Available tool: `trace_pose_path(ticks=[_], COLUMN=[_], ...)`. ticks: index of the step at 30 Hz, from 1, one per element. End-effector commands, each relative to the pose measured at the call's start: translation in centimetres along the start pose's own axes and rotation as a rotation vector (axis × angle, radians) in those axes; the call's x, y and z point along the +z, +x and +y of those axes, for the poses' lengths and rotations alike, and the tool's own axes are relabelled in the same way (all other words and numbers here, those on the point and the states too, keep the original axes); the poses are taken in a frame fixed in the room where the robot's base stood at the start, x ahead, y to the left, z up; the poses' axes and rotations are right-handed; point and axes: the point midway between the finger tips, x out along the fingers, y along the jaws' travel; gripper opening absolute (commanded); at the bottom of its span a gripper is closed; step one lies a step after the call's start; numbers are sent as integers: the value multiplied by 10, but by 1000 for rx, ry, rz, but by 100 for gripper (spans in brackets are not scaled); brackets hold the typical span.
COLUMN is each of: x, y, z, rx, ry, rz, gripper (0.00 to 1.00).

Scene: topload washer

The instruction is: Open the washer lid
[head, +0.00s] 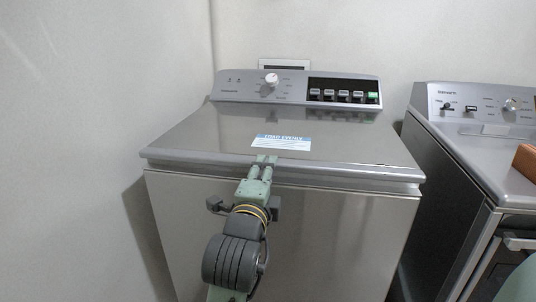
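The top-load washer (270,240) stands in the middle of the head view. Its grey metal lid (205,132) is down and looks closed, with a blue and white label (281,142) on it. My gripper (266,160) reaches up from below to the lid's front edge, close to the label. Its fingertips look close together at the edge. I cannot tell whether they touch the lid or hold it. My arm hides part of the washer's front face.
The washer's control panel (295,89) has a white knob and a row of buttons at the back. A second appliance (474,150) stands on the right across a narrow gap, with a brown object (525,160) on top. A bare wall is on the left.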

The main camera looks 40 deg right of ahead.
Motion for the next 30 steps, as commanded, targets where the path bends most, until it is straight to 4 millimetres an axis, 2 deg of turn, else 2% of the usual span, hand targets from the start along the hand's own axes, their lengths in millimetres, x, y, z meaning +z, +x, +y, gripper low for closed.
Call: trace_pose_path(ticks=[3, 6, 17, 30], x=[0, 0, 0, 0], y=[18, 27, 33, 33], z=[1, 1, 1, 1], rx=[2, 0, -1, -1], ry=[0, 0, 0, 0], rz=[1, 0, 0, 0], gripper=[38, 38, 38, 10])
